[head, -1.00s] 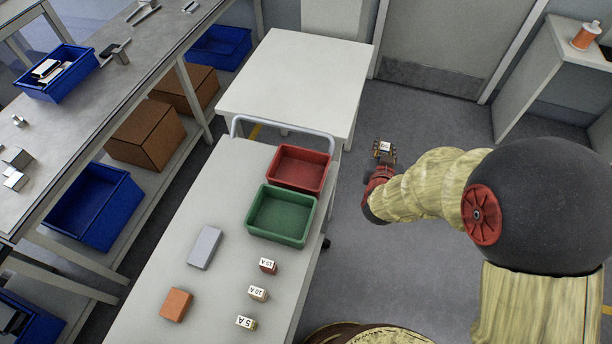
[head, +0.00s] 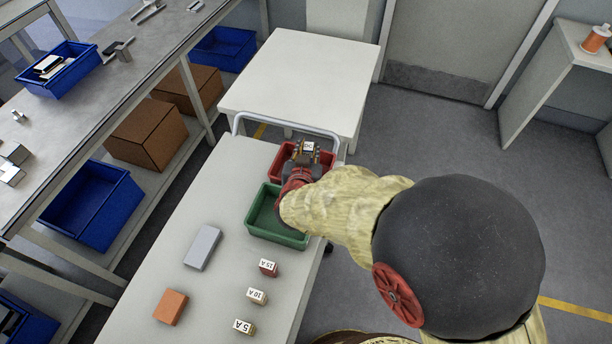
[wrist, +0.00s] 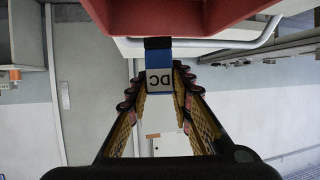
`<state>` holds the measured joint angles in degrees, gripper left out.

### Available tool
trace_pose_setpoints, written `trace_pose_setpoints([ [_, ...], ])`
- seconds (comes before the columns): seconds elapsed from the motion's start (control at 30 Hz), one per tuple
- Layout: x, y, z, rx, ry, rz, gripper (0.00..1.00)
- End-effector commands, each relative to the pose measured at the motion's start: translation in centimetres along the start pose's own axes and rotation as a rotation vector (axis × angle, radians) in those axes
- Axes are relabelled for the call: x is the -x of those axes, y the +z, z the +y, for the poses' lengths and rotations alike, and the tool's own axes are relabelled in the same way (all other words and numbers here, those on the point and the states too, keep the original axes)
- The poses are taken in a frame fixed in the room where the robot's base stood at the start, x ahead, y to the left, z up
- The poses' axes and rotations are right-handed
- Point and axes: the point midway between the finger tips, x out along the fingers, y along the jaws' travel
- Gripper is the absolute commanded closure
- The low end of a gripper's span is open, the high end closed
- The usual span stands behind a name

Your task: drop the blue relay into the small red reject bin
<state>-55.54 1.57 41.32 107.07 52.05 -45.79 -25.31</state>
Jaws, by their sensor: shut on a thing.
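My gripper (head: 307,150) is shut on the blue relay, whose white DC label faces the wrist camera. In the wrist view the relay (wrist: 159,76) sits between the fingertips (wrist: 160,88), with its blue body near the red bin's edge. The small red reject bin (head: 281,156) stands on the grey cart, behind the green bin. In the head view my gripper is over the red bin and hides much of it. The red bin (wrist: 190,20) also shows at the top of the wrist view. I cannot tell the height of the relay above it.
The green bin (head: 262,205) is directly in front of the red one, partly under my arm. Several small labelled blocks, a grey block (head: 202,247) and an orange block (head: 170,307) lie on the cart (head: 220,205). A cart handle (head: 285,122) rises behind the bins.

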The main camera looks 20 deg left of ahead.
Motion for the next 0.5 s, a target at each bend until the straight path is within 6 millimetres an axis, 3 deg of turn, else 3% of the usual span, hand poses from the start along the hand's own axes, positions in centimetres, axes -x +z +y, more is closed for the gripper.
trace_pose_setpoints([
  [0.3, -1.5, 3.6, 0.0, -0.001, 0.000, 0.001, 1.00],
  [0.5, -1.8, 4.2, 0.0, -0.001, 0.000, 0.001, 1.00],
])
